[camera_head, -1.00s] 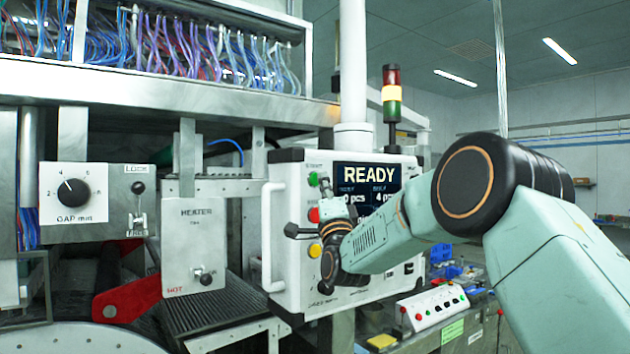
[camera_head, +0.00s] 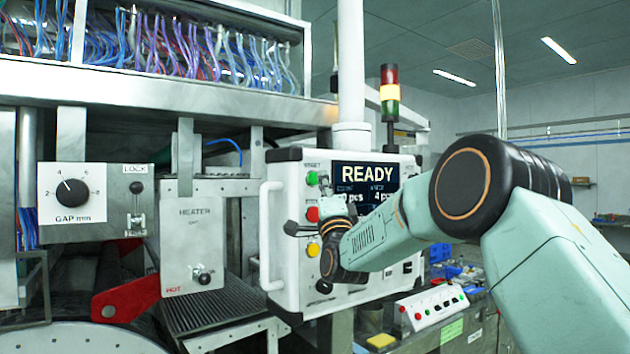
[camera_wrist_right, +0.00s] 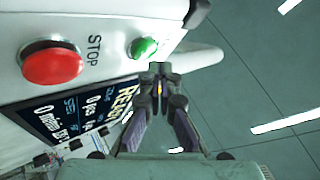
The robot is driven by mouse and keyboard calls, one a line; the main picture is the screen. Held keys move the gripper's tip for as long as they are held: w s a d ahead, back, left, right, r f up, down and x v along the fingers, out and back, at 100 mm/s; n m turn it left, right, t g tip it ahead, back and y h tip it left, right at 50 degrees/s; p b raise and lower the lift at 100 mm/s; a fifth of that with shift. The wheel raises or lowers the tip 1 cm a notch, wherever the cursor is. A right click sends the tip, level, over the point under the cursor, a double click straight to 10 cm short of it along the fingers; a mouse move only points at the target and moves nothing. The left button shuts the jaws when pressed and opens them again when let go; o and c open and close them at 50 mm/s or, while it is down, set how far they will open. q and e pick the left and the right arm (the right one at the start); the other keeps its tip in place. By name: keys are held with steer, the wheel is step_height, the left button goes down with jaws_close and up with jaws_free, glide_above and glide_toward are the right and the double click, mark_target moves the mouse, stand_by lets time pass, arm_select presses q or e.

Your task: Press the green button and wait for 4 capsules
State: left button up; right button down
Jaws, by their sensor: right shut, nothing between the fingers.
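The white control panel (camera_head: 290,210) stands at the middle of the head view. Its green button (camera_head: 312,178) is at the top left of the panel face, above the red stop button (camera_head: 312,214) and a yellow button (camera_head: 313,250). The screen (camera_head: 366,178) reads READY, with 0 pcs and 4 pcs. My right gripper (camera_head: 325,180) is shut and empty, close to the green button. In the wrist view its fingertips (camera_wrist_right: 158,72) are just beside the green button (camera_wrist_right: 143,47); I cannot tell whether they touch it. My left gripper is out of view.
A white handle (camera_head: 270,235) runs along the panel's left edge. Left of it are a heater plate (camera_head: 192,250) and a gap dial box (camera_head: 80,193). A signal tower (camera_head: 390,93) stands behind the panel. A small button box (camera_head: 432,308) sits lower right.

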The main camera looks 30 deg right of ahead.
steer(key=shift+w+a+y, duration=0.15)
steer(key=shift+w+y, duration=0.15)
stand_by(0.5)
